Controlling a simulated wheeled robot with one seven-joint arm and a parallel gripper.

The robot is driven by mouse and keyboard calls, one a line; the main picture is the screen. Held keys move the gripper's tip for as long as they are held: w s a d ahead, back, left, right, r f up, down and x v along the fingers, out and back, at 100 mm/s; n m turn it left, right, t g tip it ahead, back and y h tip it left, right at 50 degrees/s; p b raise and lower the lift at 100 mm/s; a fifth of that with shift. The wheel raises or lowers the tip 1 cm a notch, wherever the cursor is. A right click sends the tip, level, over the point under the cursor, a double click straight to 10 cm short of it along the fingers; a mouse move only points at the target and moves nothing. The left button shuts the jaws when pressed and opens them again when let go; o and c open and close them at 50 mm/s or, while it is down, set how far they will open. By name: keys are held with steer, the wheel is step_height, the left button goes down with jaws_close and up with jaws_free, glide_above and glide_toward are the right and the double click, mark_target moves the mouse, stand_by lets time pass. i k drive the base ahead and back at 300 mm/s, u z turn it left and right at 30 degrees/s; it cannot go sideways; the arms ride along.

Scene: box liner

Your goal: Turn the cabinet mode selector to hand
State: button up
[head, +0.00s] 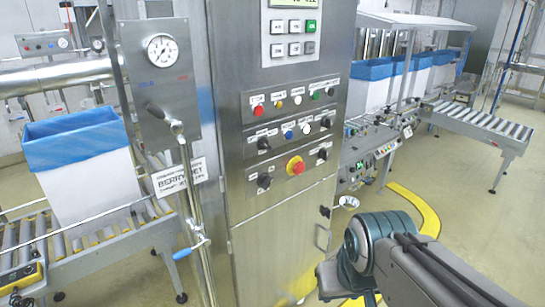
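The steel control cabinet (285,225) stands in the middle of the head view. Its front panel carries several black rotary knobs: one at the middle-row left (264,143), one at the middle-row right (325,122), one at the lower-row left (264,181) and one at the lower-row right (322,153). The labels are too small to read, so I cannot tell which knob is the mode selector or where it points. My arm shows at the lower right, in front of the cabinet's right side. I cannot see my gripper's fingers.
A red emergency stop on yellow (295,166) sits between the lower knobs. A keypad (293,38) is above. A pipe with a blue-handled valve (192,248) stands left of the cabinet. Conveyors with blue-lined boxes (88,170) flank it. Floor (480,235) is open at right.

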mark_target(263, 144)
steer(key=z, duration=0.95)
steer(key=i, duration=0.5)
steer(key=u, duration=0.45)
